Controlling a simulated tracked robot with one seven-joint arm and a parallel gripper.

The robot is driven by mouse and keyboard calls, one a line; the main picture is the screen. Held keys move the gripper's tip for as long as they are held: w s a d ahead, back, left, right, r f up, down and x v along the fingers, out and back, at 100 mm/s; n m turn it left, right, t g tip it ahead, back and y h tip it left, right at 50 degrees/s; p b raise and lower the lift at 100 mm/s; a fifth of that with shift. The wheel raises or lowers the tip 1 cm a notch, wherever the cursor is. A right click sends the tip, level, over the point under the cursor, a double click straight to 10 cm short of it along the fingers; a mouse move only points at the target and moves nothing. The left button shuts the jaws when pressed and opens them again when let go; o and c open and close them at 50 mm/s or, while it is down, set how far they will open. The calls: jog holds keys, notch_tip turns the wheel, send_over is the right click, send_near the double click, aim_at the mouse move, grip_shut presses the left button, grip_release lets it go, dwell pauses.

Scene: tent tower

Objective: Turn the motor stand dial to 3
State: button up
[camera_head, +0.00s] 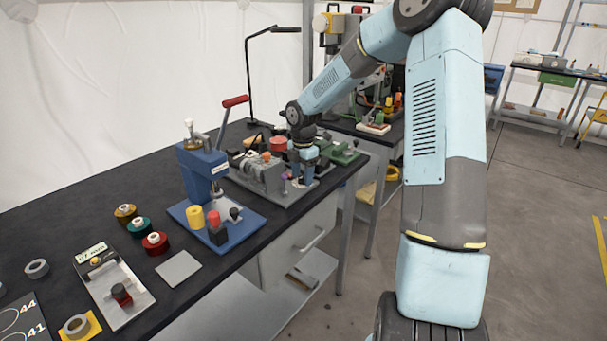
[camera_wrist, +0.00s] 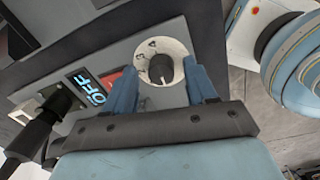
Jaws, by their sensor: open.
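The motor stand (camera_head: 262,176) is a grey machine on the far part of the dark bench. Its grey front panel (camera_wrist: 107,55) fills the upper left of the wrist view. The dial has a white round scale plate (camera_wrist: 176,49) with small dark marks and a dark knob (camera_wrist: 161,70) in its middle. My gripper (camera_wrist: 160,72) is open, with one blue finger on each side of the dial. I cannot tell if the fingers touch the knob. In the head view my gripper (camera_head: 303,168) hides the dial.
A black plug with a cable (camera_wrist: 55,105) sits in the panel left of the display. A blue press (camera_head: 203,175) stands nearer on the bench, with coloured spools (camera_head: 140,228) in front. The bench's right edge is close to the stand; open floor (camera_head: 545,210) lies right.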

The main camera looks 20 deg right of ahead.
jog(key=shift+c, duration=0.5)
jog(key=c, duration=0.9)
jog(key=shift+d, duration=0.15)
grip_shut()
jog(key=shift+r, duration=0.1)
